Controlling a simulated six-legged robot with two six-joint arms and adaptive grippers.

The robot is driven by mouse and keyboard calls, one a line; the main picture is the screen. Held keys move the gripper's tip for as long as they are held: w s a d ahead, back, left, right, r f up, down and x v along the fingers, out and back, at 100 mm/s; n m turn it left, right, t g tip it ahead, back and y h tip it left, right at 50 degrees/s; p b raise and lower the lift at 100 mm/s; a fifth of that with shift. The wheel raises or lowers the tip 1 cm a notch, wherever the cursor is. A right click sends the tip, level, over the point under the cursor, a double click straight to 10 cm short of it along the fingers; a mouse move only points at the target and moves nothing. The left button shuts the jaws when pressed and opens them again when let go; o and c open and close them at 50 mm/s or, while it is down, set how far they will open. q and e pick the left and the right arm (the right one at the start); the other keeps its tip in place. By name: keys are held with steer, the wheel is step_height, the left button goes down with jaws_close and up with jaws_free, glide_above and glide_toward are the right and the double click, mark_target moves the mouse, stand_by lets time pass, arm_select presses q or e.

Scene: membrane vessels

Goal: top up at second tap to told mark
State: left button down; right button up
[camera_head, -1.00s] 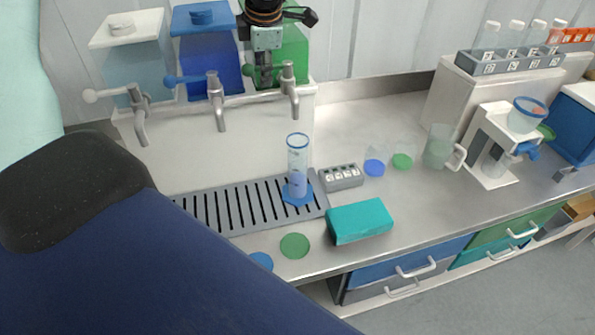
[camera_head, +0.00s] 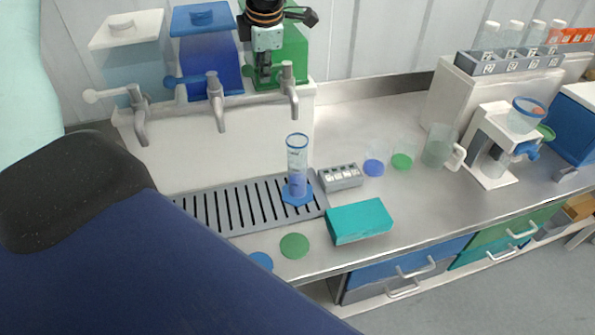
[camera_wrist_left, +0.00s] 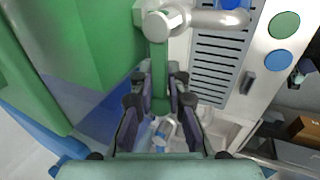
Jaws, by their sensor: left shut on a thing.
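A clear measuring cylinder (camera_head: 297,165) with a blue rim and blue foot stands upright on the slotted drip tray (camera_head: 232,232), holding blue-violet liquid. It stands below the spout of the right-hand tap (camera_head: 292,92), in front of the green tank (camera_head: 293,62). Its scale marks are too small to read. My left gripper (camera_head: 263,76) is at that tap's green lever, and in the left wrist view its fingers are shut on the green lever (camera_wrist_left: 159,75). The middle tap (camera_head: 216,100) is at the blue tank and the left tap (camera_head: 138,115) at the white-lidded tank. My right gripper is out of view.
Blue- and green-bottomed cups (camera_head: 374,166), a clear jug (camera_head: 437,148) and a white stand (camera_head: 490,150) follow. Green (camera_head: 294,246) and blue discs lie at the front.

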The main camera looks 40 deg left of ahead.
arm_select(q)
steer(key=d+n+g+p, duration=0.1)
steer(key=n, duration=0.2)
steer(key=d+n+g+p, duration=0.1)
steer(key=n, duration=0.2)
steer(key=s+d+n+g+y+p, duration=0.1)
steer(key=n, duration=0.2)
steer(key=shift+d, duration=0.4)
steer(key=shift+f, duration=0.1)
stand_by(6.6)
